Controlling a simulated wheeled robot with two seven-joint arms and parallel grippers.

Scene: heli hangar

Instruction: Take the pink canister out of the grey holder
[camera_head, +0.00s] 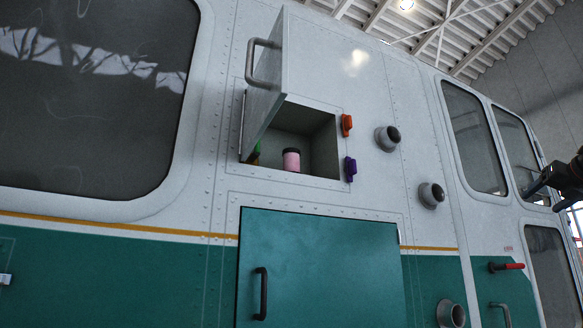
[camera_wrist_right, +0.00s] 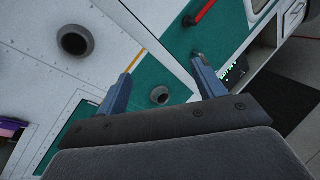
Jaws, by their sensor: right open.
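The pink canister (camera_head: 291,162) with a dark lid stands upright inside an open grey compartment (camera_head: 322,150) in the helicopter's side, in the head view. Its base is hidden by the compartment's lower edge, and I cannot make out a separate grey holder around it. My right gripper (camera_head: 546,195) is at the right edge of the head view, far to the right of the canister. In the right wrist view its two fingers (camera_wrist_right: 165,78) are apart with nothing between them. My left gripper is not in view.
The compartment's door (camera_head: 268,85) stands open at its left side. A green object (camera_head: 255,156) is partly hidden beside the canister. Orange (camera_head: 347,125) and purple (camera_head: 350,169) latches sit at the right. Round fittings (camera_head: 387,138) and a red handle (camera_head: 506,267) stick out from the wall.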

